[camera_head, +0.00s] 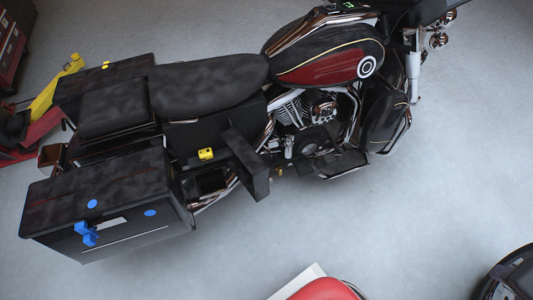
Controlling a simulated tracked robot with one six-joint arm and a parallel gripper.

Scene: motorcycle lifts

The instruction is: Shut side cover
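The motorcycle (210,85) stands at an angle across the upper part of the head view, seen from above. A black panel that looks like the side cover (250,165) sticks out from its side below the seat, angled away from the body, so it stands open. A dark recess (212,181) shows to the left of the panel. A small yellow part (205,154) sits at the upper edge of this recess. The panel's hinge cannot be made out. My gripper is not in view.
A black side case (110,210) with blue latch parts (87,232) juts out left of the panel. The engine (297,115) lies to its right. A red-topped object (322,288) and a dark rounded object (510,277) are at the bottom. Grey floor (330,220) between is clear.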

